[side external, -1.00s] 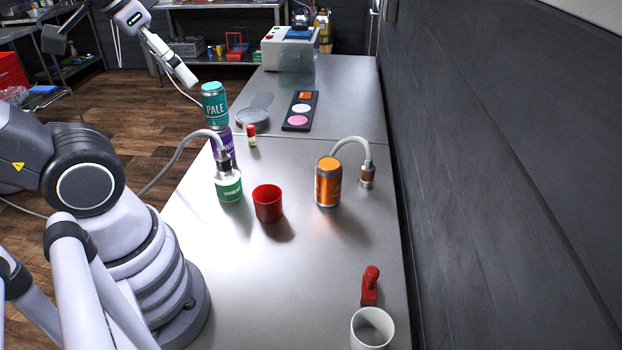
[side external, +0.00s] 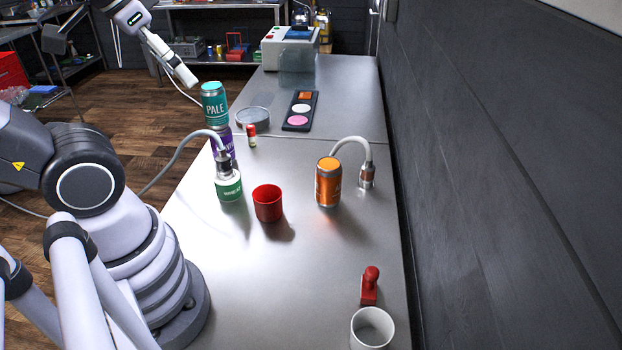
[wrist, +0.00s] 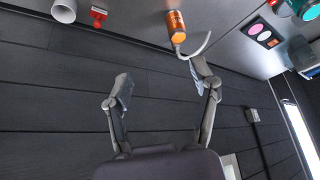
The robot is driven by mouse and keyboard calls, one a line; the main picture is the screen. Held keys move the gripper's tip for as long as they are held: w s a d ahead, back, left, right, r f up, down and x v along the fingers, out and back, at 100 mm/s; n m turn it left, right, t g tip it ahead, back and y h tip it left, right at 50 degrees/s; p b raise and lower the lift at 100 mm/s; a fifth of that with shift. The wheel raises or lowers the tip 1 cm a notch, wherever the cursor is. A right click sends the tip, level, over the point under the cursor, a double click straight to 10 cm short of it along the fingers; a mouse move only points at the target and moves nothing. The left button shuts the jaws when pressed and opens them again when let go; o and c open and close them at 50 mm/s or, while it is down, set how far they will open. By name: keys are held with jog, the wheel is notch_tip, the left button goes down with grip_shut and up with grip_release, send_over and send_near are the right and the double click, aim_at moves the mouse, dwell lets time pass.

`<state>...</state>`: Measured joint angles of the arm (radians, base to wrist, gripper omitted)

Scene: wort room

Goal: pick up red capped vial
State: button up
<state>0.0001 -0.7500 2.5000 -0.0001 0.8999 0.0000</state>
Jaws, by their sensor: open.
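The red capped vial (side external: 251,136) is small, with a red cap and a pale body. It stands upright on the steel bench, just right of the stacked cans, in the side external view. I cannot make it out in the wrist view. My gripper (wrist: 160,88) shows in the wrist view with its two fingers spread wide and nothing between them. It faces the dark plank wall. My gripper is not visible in the side external view, so its distance from the vial cannot be told.
A teal can (side external: 214,104) sits on a purple can (side external: 222,146), close to the vial. A green-labelled container (side external: 228,186), red cup (side external: 268,204), orange can (side external: 328,184), red stamp (side external: 370,286) and white mug (side external: 372,328) stand nearer. A round dish (side external: 253,117) lies behind the vial.

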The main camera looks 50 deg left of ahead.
aim_at(253, 129)
jog(key=w+a+f+m+g+y, duration=0.3)
jog(key=w+a+f+g+y, duration=0.15)
jog(key=w+a, duration=0.6)
jog(key=w+a+f+m+g+y, duration=0.3)
jog(key=w+a+g+y, duration=0.15)
jog(key=w+a, duration=0.6)
jog(key=w+a+f+m+y, duration=0.3)
jog(key=w+f, duration=0.1)
jog(key=f, duration=0.3)
jog(key=w+a+f+m+y, duration=0.2)
jog(key=w+a+f, duration=0.25)
jog(key=f, duration=0.25)
jog(key=a+f+m+y, duration=0.1)
jog(key=f+m, duration=0.1)
jog(key=f, duration=0.3)
jog(key=a+f+m+t+y, duration=0.1)
jog(key=f, duration=0.4)
jog(key=w+a+f+m+y, duration=0.1)
jog(key=f+m, duration=0.1)
jog(key=f, duration=0.3)
jog(key=shift+f+m+t+y, duration=0.1)
jog(key=shift+m+t+y, duration=0.2)
jog(key=shift+y, duration=0.1)
jog(key=shift+s+a+f, duration=0.1)
jog(key=shift+a+f, duration=0.05)
jog(key=shift+f, duration=0.15)
jog(key=a, duration=0.4)
jog(key=s+a, duration=0.1)
jog(key=a, duration=0.2)
jog(key=shift+r, duration=0.25)
